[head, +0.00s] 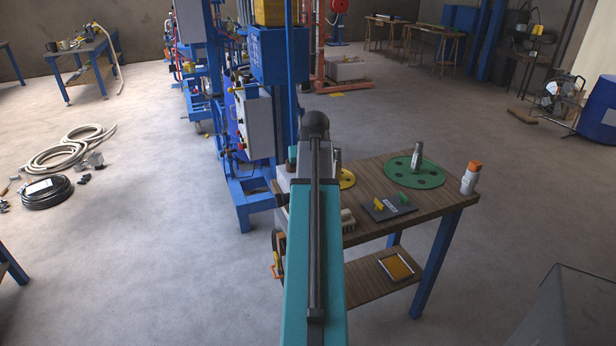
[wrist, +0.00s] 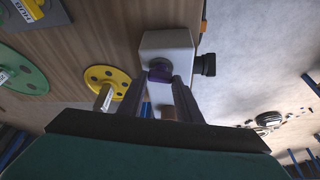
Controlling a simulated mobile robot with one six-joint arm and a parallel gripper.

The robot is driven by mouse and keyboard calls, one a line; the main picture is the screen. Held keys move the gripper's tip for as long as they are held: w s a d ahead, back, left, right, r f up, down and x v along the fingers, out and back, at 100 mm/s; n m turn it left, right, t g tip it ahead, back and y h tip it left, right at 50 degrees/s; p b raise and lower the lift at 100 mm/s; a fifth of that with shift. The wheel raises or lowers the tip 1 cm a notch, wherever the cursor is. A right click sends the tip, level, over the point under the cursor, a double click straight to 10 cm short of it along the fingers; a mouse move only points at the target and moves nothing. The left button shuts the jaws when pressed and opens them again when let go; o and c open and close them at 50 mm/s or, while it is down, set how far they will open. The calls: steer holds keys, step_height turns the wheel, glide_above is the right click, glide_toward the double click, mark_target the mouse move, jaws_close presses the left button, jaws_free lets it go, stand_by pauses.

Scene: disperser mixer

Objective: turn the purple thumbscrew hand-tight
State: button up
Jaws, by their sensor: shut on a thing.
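The purple thumbscrew (wrist: 161,73) shows in the wrist view at the near end of a pale grey block-shaped unit (wrist: 166,45). My gripper (wrist: 162,82) is shut on the thumbscrew, with one dark finger on each side of it. The fingers hide part of the screw, so I cannot tell how far in it sits. In the head view my arm covers the thumbscrew and my gripper.
A wooden workbench (head: 448,204) carries a green disc (head: 400,177), a yellow disc (wrist: 118,80), a dark plate (head: 378,212) and a white bottle with an orange cap (head: 470,179). A black knob (wrist: 206,65) sticks out beside the thumbscrew. A blue machine frame (head: 241,185) stands left.

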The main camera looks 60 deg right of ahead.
steer(key=m, duration=0.2)
steer(key=m+g+p, duration=0.1)
steer(key=m, duration=0.1)
steer(key=m+g+h, duration=0.1)
steer(key=m, duration=0.1)
steer(key=shift+w+a+p, duration=0.15)
steer(key=shift+w+p, duration=0.15)
steer(key=shift+p, duration=0.05)
stand_by(0.4)
steer(key=o, duration=1)
steer(key=shift+o, duration=0.2)
steer(key=shift+r, duration=0.15)
steer(key=shift+s+a+r, duration=0.1)
steer(key=shift+r, duration=0.1)
steer(key=w+b+v, duration=0.1)
steer(key=b+v, duration=0.1)
steer(key=v, duration=1.1)
steer(key=shift+s, duration=0.35)
